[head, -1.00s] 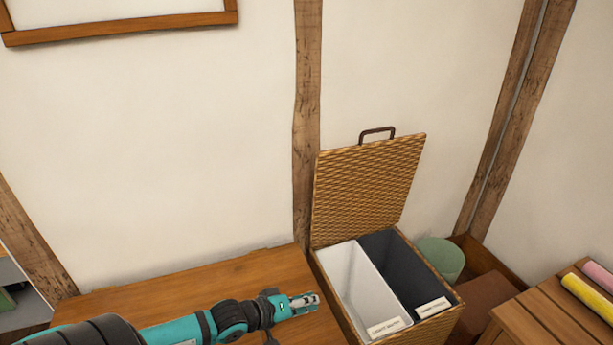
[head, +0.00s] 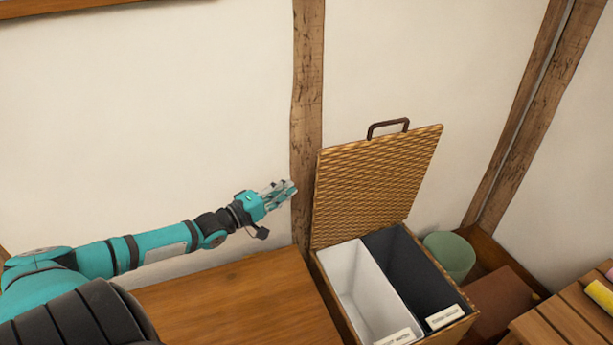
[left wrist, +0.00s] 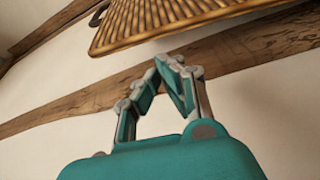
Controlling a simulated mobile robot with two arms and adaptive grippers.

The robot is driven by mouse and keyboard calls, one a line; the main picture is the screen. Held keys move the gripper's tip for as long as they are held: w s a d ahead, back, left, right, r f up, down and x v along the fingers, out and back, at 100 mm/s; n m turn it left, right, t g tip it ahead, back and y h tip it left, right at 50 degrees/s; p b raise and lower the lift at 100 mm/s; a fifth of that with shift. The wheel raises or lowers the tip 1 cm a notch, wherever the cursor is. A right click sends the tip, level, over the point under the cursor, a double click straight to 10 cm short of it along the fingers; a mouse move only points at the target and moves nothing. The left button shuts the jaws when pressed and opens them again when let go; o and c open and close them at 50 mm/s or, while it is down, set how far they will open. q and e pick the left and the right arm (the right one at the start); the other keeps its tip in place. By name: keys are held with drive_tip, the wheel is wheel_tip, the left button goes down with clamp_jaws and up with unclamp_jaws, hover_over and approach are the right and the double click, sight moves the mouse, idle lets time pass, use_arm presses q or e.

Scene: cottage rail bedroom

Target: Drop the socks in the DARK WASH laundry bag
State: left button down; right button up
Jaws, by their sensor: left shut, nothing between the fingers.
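A wicker laundry hamper (head: 340,318) stands with its lid (head: 375,190) raised and leaning back. It has a white bag (head: 358,290) on the left and a dark bag (head: 408,275) on the right, each with a label at the front; the dark bag's label (head: 446,316) is too small to read surely. No socks show in any view. My left gripper (head: 287,189) is shut and empty, in the air left of the lid and above the wooden surface. In the left wrist view its fingertips (left wrist: 172,62) meet below the lid's edge (left wrist: 180,38). My right gripper is not in view.
A wooden top (head: 240,305) lies left of the hamper. A green bin (head: 450,255) stands right of it. A slatted wooden table (head: 565,325) with a yellow roll (head: 606,300) is at the lower right. A timber post (head: 306,110) runs up the wall behind.

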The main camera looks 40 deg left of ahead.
use_arm(q)
drive_tip(key=shift+w+d+b, duration=0.25)
drive_tip(key=shift+w+b, duration=0.05)
drive_tip(key=shift+w, duration=0.95)
drive_tip(key=shift+w+d+b, duration=0.2)
drive_tip(key=shift+w+b, duration=0.05)
drive_tip(key=shift+w, duration=0.95)
drive_tip(key=shift+w+d+b, duration=0.25)
drive_tip(key=shift+w+b, duration=0.05)
drive_tip(key=shift+w, duration=0.95)
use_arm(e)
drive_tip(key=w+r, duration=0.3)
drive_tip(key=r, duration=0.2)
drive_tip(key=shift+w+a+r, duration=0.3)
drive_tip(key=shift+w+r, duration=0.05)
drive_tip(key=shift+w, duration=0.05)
use_arm(q)
drive_tip(key=shift+s+d, duration=0.1)
